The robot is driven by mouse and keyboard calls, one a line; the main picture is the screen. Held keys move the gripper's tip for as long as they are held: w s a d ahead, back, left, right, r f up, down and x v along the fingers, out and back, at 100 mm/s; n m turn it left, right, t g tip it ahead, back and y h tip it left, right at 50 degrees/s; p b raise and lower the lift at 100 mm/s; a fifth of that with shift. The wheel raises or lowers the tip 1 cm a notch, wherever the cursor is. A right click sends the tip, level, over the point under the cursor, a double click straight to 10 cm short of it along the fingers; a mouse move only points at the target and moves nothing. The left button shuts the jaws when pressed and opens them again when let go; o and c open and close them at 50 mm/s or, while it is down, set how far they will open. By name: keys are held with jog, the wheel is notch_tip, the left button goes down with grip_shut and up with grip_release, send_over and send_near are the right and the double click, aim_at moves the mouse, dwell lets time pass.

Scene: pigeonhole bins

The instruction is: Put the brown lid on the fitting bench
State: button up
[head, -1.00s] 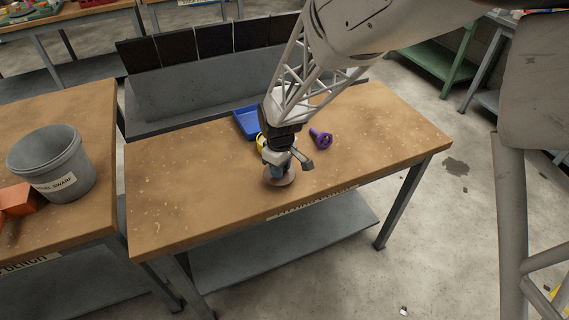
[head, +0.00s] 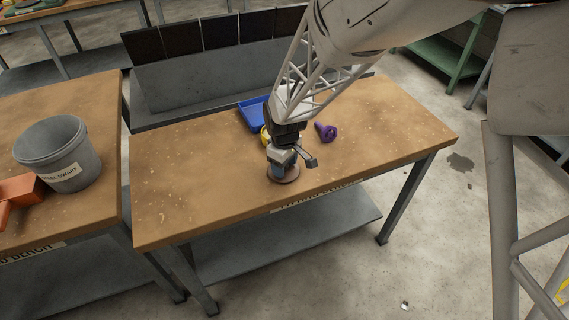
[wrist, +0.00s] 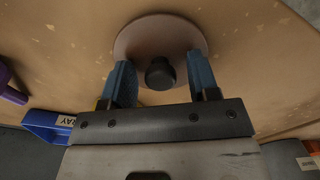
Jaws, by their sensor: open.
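The brown lid (wrist: 160,42) is a round disc with a dark knob (wrist: 160,74) on top. It lies flat on the wooden top of the fitting bench (head: 380,125), near the front edge; in the head view the lid (head: 285,176) shows partly below my gripper. My gripper (wrist: 160,85) is open, with its two blue fingers on either side of the knob and apart from it. In the head view my gripper (head: 284,170) is right over the lid and hides part of it.
A blue tray (head: 252,112), a purple part (head: 326,132) and a yellow item (head: 265,136) lie behind the lid. A grey bucket (head: 60,155) and an orange item (head: 22,190) stand on the left bench. The fitting bench's left and right ends are clear.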

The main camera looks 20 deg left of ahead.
notch_tip(320, 180, up, 12)
jog(key=shift+r, duration=0.15)
dwell(0.7)
dwell(0.7)
jog(key=s+d+r+m, duration=0.15)
jog(key=d+r, duration=0.25)
jog(key=d, duration=0.4)
jog(key=s+d+r+m+t, duration=0.1)
jog(key=d+r+m, duration=0.2)
jog(key=d, duration=0.5)
jog(key=s+d+r+m, duration=0.2)
jog(key=d+r+m, duration=0.15)
jog(key=d, duration=0.45)
jog(key=s+d+r+m+t, duration=0.1)
jog(key=s+d+r+m, duration=0.2)
jog(key=s+d+m, duration=0.4)
jog(key=s+d, duration=0.9)
jog(key=d, duration=0.2)
jog(key=shift+d+m+t, duration=0.25)
jog(key=shift+m+t, duration=0.05)
